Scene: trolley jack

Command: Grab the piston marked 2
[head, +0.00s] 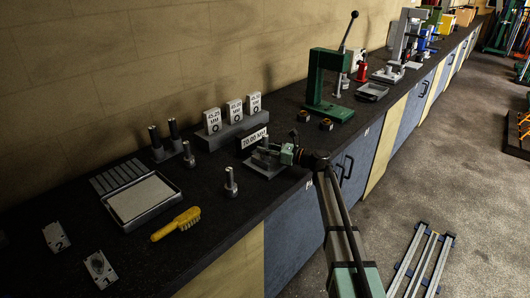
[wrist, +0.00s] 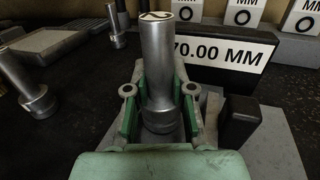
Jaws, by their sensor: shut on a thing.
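The piston marked 2 (wrist: 158,60) is a grey metal cylinder, upright between my gripper's fingers (wrist: 158,105) in the wrist view. A dark 2 shows on its pale top face. The green fingers are shut on its lower part, one on each side. In the head view my gripper (head: 270,152) is above a grey block (head: 264,168) near the counter's front edge. The piston is hard to make out there. Whether its foot touches the block cannot be told.
A 70.00 MM sign (head: 254,138) stands just behind. Another piston (head: 230,182) stands to the left, with darker ones (head: 174,136) beyond. Marked blocks (head: 234,111) stand behind on a grey stand.

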